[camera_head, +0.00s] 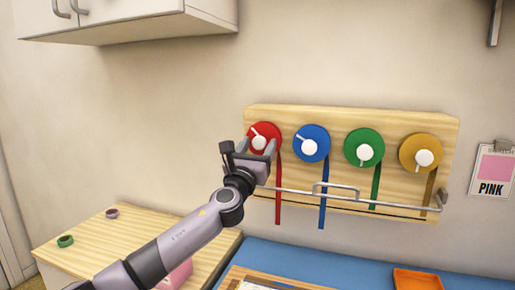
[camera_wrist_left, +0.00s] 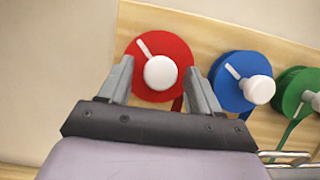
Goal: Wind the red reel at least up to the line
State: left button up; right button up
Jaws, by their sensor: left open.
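The red reel (camera_head: 264,131) is at the left end of a wooden wall board (camera_head: 330,115). It has a white knob and a white pointer mark toward its upper left. Its red ribbon (camera_head: 278,190) hangs straight down, its end below the board's lower edge. My left gripper (camera_head: 258,146) is in front of the reel, fingers open. In the left wrist view the fingers stand either side of the reel's white knob (camera_wrist_left: 160,72), with gaps visible; contact cannot be told. A thin dark line (camera_head: 385,208) runs along the board's lower part. My right gripper is not in view.
Blue (camera_head: 312,136), green (camera_head: 362,140) and yellow (camera_head: 412,147) reels sit to the right, with hanging ribbons. A metal rail (camera_head: 395,203) crosses low before the board. A PINK card (camera_head: 492,186) hangs at right. An orange tray (camera_head: 416,280) is below.

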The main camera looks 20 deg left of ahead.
pick_arm(q)
jog(key=c, duration=1)
jog(key=shift+c, duration=0.2)
jog(key=shift+n, duration=0.3)
